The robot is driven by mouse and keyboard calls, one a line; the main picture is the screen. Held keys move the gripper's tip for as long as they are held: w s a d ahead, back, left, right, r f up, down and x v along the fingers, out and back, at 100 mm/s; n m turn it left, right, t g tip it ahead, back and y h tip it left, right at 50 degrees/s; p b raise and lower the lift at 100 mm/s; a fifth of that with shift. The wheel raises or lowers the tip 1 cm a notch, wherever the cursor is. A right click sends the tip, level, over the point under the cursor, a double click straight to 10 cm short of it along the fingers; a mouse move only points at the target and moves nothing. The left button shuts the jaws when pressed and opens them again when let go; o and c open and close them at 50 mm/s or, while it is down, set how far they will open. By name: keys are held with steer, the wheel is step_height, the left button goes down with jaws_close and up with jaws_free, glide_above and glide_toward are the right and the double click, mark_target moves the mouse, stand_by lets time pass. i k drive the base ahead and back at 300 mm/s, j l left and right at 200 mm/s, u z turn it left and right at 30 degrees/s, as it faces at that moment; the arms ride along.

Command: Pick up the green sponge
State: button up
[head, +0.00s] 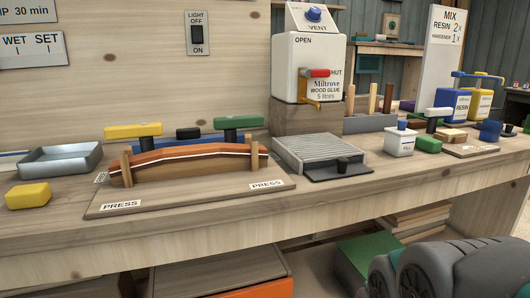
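A small green block (428,144), which looks like the green sponge, lies on the workbench right of the middle. It is just right of a white pot with a blue cap (400,142) and left of a tan block (453,136). Dark grey rounded parts at the lower right are my own arm. The fingers of my gripper are not in view.
A wooden press with a curved strip (190,155) fills the left front of the bench (330,210). A yellow block (28,195) and metal tray (60,160) are at far left. A grey slatted plate (318,152) and a glue jug (318,60) stand mid-bench. Resin bottles (456,105) are behind right.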

mark_target(425, 144)
steer(key=k+l+z, duration=0.1)
steer(key=l, duration=0.25)
steer(key=k+l+z, duration=0.1)
steer(key=l, duration=0.25)
steer(key=k+l+z, duration=0.1)
steer(key=l, duration=0.25)
steer(key=k+l+z, duration=0.1)
steer(key=l, duration=0.25)
steer(key=k, duration=0.1)
